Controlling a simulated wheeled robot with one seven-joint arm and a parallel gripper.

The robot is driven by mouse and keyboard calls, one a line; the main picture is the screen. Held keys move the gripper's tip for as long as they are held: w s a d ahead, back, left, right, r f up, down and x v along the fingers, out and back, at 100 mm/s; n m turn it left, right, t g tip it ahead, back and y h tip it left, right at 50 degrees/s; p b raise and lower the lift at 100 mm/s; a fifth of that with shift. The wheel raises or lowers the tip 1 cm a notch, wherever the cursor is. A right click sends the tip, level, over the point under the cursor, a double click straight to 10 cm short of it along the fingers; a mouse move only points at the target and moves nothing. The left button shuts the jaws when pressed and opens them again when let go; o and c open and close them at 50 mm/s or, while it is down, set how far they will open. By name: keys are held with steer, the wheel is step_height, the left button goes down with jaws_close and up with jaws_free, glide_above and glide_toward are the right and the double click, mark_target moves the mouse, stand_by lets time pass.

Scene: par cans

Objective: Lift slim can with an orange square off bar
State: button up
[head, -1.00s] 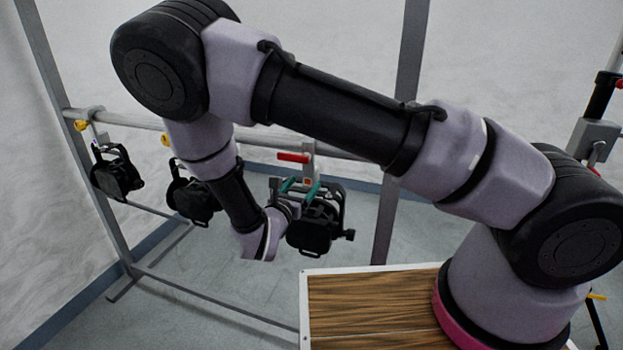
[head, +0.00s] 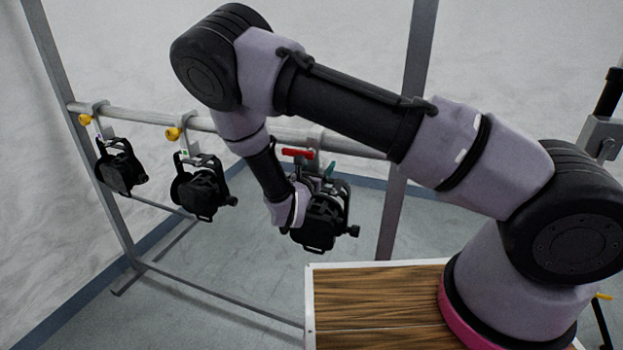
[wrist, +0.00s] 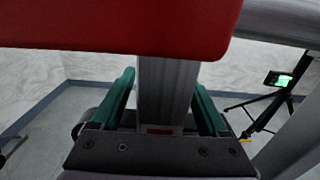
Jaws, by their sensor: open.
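The black can (head: 325,222) hangs from the bar (head: 240,128) by a grey clamp with a red lever (head: 298,153), partly hidden behind my wrist. The red lever fills the top of the wrist view (wrist: 110,25). A small orange square (wrist: 160,130) shows low on the grey hanger post (wrist: 165,85). My gripper (wrist: 166,102) is open, with one teal finger on each side of that post. Gaps show between post and fingers. In the head view only one teal fingertip shows clearly, beside the clamp.
Two more black cans (head: 120,172) and (head: 203,190) hang to the left on clamps with yellow knobs (head: 173,133). A wood-topped platform (head: 375,300) is at lower right. A stand upright (head: 398,210) rises right of the can.

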jaws_close()
stand_by(1.4)
steer(key=shift+r, duration=0.1)
